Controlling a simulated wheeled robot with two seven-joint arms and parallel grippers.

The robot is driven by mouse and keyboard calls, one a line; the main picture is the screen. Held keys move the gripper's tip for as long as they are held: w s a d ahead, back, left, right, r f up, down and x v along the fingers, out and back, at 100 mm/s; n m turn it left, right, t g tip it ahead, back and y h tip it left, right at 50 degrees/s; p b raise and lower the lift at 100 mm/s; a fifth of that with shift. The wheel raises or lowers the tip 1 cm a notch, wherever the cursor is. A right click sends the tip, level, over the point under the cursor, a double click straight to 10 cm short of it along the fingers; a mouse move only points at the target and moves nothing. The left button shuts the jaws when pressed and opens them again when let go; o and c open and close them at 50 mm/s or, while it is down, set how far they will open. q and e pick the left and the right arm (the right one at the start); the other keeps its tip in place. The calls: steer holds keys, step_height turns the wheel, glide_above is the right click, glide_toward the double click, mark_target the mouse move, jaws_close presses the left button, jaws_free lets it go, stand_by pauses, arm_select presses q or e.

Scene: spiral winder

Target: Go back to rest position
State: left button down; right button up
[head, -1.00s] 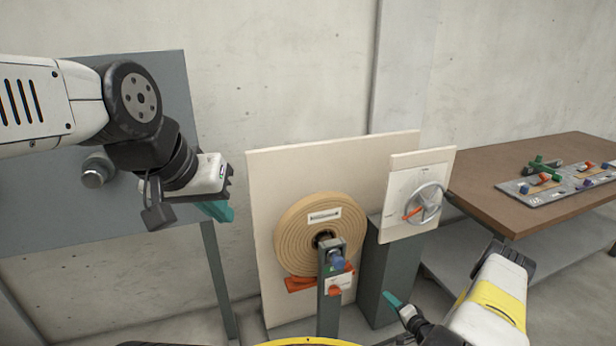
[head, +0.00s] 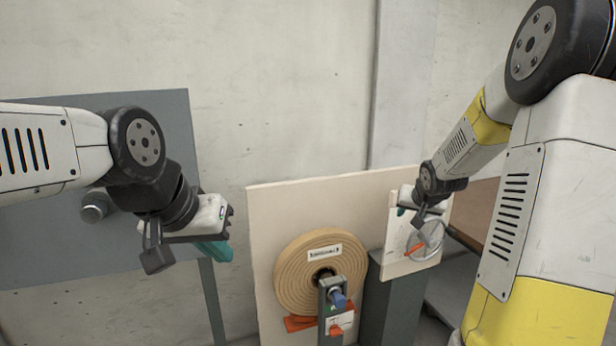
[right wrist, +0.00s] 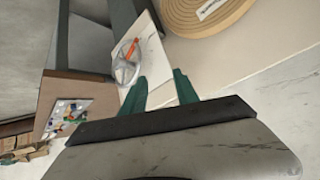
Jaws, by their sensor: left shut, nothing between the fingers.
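My left gripper (head: 216,251) is at left in the head view, its teal fingers shut and empty, clear of the winder. My right arm reaches in from the right; its gripper (right wrist: 160,82) has its two teal fingers apart with nothing between them in the right wrist view. In the head view the right gripper is mostly hidden behind its own wrist, in front of the white panel. The panel's grey handwheel (head: 427,240) shows partly behind it, and also in the right wrist view (right wrist: 124,72), beyond the fingertips. I see no grip on it.
A grey panel (head: 60,230) is at left. A brown table (right wrist: 50,100) with small coloured parts lies beyond the handwheel.

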steer(key=s+a+r+n+g+y, duration=0.1)
steer(key=s+a+r, duration=0.2)
steer(key=s, duration=0.7)
steer(key=s+a+r+n+y, duration=0.1)
steer(key=s+a+r, duration=0.2)
steer(key=s+a, duration=0.3)
steer(key=s+a+r+n+g+y, duration=0.1)
steer(key=s+a+r, duration=0.2)
steer(key=s, duration=1.2)
steer(key=shift+a+r+n+g, duration=0.3)
steer(key=shift+a+r+n, duration=0.1)
steer(key=shift+a, duration=0.65)
